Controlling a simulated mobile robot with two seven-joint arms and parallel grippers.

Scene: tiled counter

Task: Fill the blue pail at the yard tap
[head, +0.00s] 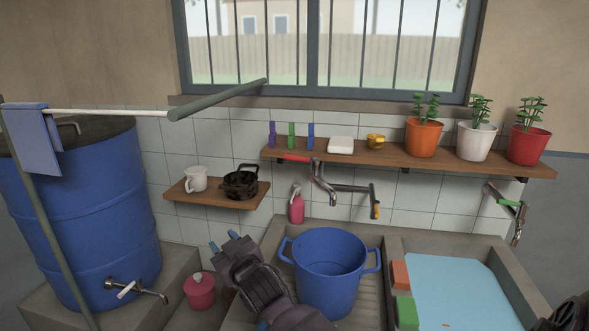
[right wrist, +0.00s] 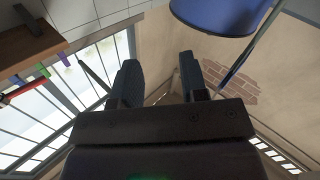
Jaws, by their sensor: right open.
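The blue pail (head: 329,283) stands upright in the left basin of the sink, its two side handles showing; no water is visible inside it. Above and behind it is a wall tap (head: 322,184) with a red lever and a jointed pipe ending in a yellow tip; no water runs from it. Another wall tap (head: 508,204) with a green lever is at the right. My right gripper (head: 224,242) is left of the pail and apart from it. It is open and empty, as its spread fingers in the right wrist view (right wrist: 160,85) show.
A blue barrel (head: 85,215) with its own tap (head: 135,290) stands left, beside a pole with a cloth (head: 38,140). Shelves (head: 400,153) hold plants and small items. The right basin (head: 455,290) holds pale blue water.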

